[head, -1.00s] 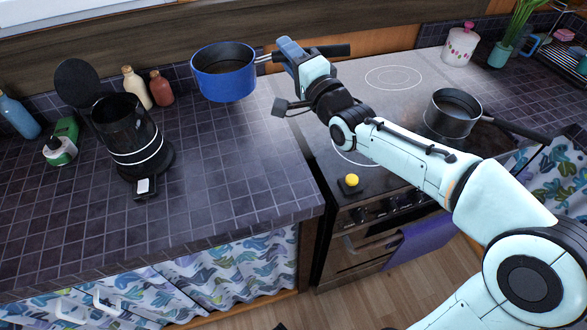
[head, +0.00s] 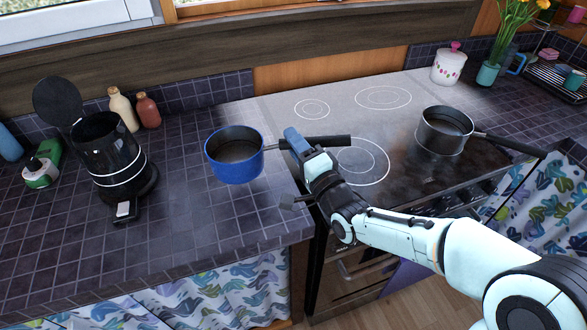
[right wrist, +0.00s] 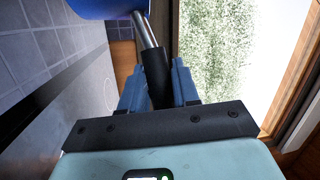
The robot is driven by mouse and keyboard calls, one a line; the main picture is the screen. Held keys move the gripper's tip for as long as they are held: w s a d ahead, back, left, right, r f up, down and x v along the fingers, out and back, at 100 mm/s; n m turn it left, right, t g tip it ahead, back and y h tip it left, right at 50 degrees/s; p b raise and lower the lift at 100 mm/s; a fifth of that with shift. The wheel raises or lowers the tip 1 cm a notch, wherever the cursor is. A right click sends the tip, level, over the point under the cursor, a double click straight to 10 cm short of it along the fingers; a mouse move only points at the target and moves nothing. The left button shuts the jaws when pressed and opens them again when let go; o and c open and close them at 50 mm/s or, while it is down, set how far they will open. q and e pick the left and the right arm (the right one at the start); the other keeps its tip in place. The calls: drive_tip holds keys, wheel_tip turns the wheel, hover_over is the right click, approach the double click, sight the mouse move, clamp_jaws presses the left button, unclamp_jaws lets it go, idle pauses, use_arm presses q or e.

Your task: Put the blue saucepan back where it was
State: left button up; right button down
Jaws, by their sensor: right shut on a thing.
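The blue saucepan (head: 236,180) is in the head view, level and upright, at the dark tiled counter just left of the hob. I cannot tell whether its base touches the tiles. My right gripper (head: 298,143) is shut on its black handle (head: 328,141), which points right over the hob. In the right wrist view the handle (right wrist: 154,75) runs between the two blue fingers, and part of the pan's blue side (right wrist: 100,7) shows at the top. The inside of the pan looks empty. My left gripper is not in view.
The hob (head: 335,105) has visible bare rings at the back and front left. A dark grey pot (head: 440,140) stands on its right side.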

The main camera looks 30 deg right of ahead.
wheel_tip(320, 180, down, 7)
drive_tip(key=shift+r+b, duration=0.1)
drive_tip(key=shift+b, duration=0.5)
drive_tip(key=c, duration=0.8)
unclamp_jaws()
drive_tip(key=shift+s, duration=0.1)
